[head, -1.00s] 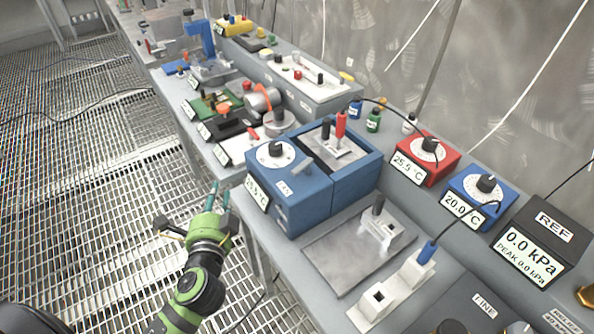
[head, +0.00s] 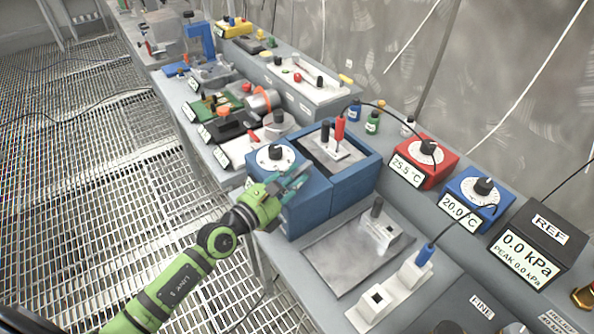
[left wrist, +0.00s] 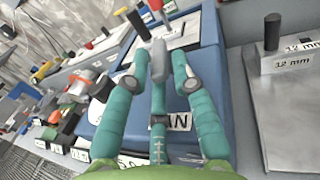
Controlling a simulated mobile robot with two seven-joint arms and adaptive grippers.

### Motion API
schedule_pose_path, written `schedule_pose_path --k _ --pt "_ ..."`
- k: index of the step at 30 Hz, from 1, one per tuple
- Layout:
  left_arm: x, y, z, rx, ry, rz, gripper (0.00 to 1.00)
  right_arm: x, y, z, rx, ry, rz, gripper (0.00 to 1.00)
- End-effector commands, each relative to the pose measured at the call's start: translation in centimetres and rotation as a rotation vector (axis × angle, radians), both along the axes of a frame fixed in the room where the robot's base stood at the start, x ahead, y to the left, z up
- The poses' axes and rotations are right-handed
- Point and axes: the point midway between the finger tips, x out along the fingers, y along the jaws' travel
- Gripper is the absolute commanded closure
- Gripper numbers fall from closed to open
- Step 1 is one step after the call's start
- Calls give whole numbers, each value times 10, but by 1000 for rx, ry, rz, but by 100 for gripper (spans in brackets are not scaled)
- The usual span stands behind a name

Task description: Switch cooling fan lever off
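The blue box (head: 345,185) with the FAN label (left wrist: 182,121) stands on the bench. Its grey lever (left wrist: 157,58) shows in the left wrist view, near the tips of my teal fingers. In the head view my fingers largely cover the lever. My left gripper (head: 298,180) is at the box's front top edge, its fingers reaching over it. In the left wrist view the two outer fingers of the gripper (left wrist: 162,62) stand apart on either side of the lever, with a third between them. I cannot tell whether any finger touches it. My right gripper is not in view.
A white dial (head: 275,156) sits on the blue box, left of my fingers. A red-handled lever (head: 339,132) rises behind. A grey plate (head: 345,255) lies to the right, and a red dial box (head: 425,162) stands further back. Floor grating is open at left.

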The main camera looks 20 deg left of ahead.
Motion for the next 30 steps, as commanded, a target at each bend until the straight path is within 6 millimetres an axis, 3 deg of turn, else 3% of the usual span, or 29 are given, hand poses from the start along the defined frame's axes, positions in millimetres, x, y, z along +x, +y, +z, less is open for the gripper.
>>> schedule_pose_path --k 5,14,15,16,22,26,30 --pt "15 -6 1 -2 0 1 74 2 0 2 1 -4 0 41" --pt "16 -7 0 -3 1 1 74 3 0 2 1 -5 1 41" --pt "16 -7 0 -3 1 1 90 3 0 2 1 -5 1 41" --pt "16 -7 0 -3 1 1 100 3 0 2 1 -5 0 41" --pt "16 -7 -1 -3 1 0 100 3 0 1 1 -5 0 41" --pt "18 -5 -5 -1 -3 -19 100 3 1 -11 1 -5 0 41" --pt "20 -2 -9 0 -6 -73 100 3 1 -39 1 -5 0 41"
